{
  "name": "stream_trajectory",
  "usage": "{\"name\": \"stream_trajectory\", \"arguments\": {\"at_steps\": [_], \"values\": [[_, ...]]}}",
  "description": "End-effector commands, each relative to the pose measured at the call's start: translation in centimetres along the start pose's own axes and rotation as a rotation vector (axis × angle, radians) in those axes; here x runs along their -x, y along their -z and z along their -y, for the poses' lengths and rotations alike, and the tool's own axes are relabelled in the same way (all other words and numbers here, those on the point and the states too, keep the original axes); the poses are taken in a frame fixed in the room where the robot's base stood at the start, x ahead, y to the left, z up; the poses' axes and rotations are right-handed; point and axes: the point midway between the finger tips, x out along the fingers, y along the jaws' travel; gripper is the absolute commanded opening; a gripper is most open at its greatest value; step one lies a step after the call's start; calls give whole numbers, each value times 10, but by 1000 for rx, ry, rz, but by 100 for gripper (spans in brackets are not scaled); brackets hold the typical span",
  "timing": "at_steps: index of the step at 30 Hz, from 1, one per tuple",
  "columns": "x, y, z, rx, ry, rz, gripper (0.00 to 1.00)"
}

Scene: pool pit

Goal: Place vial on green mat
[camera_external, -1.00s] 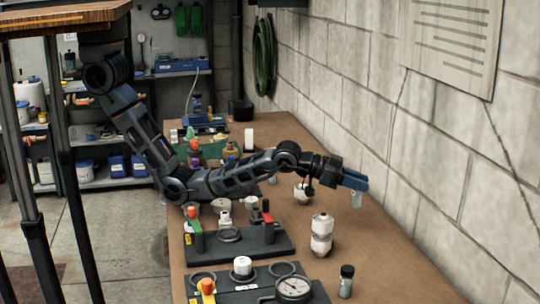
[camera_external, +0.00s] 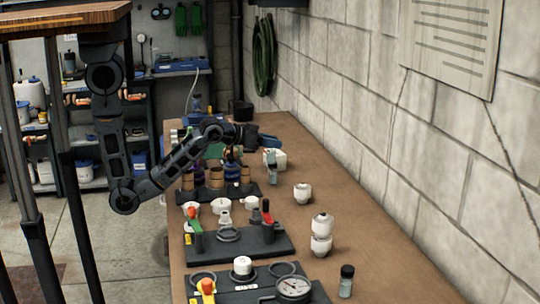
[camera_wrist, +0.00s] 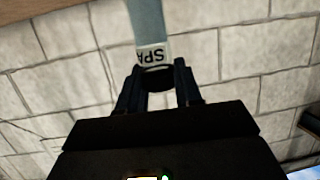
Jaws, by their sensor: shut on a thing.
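My gripper (camera_external: 268,142) is over the far part of the bench, with its blue fingers pointing right. In the wrist view, my gripper (camera_wrist: 155,85) is shut on the dark cap of a vial (camera_wrist: 148,22). The vial has a pale blue-grey body and a white label reading "SPA" upside down. In the external view, the small vial (camera_external: 272,174) hangs below the fingers, in front of a white block.
A white block (camera_external: 280,157) sits close to the held vial. A rack of brown and coloured bottles (camera_external: 217,178) stands left of it. White fittings (camera_external: 321,236), valve boards (camera_external: 240,245) and another dark-capped vial (camera_external: 346,280) are nearer. The right side of the bench is mostly clear.

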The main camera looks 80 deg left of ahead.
Motion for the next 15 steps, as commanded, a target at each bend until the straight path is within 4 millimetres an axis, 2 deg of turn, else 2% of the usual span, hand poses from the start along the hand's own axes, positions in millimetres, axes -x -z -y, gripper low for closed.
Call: {"name": "stream_trajectory", "arguments": {"at_steps": [1,8,15], "values": [[2,-1,20,8,27,0,5],[12,-5,92,35,115,2,5],[34,-12,179,68,220,1,5]]}}
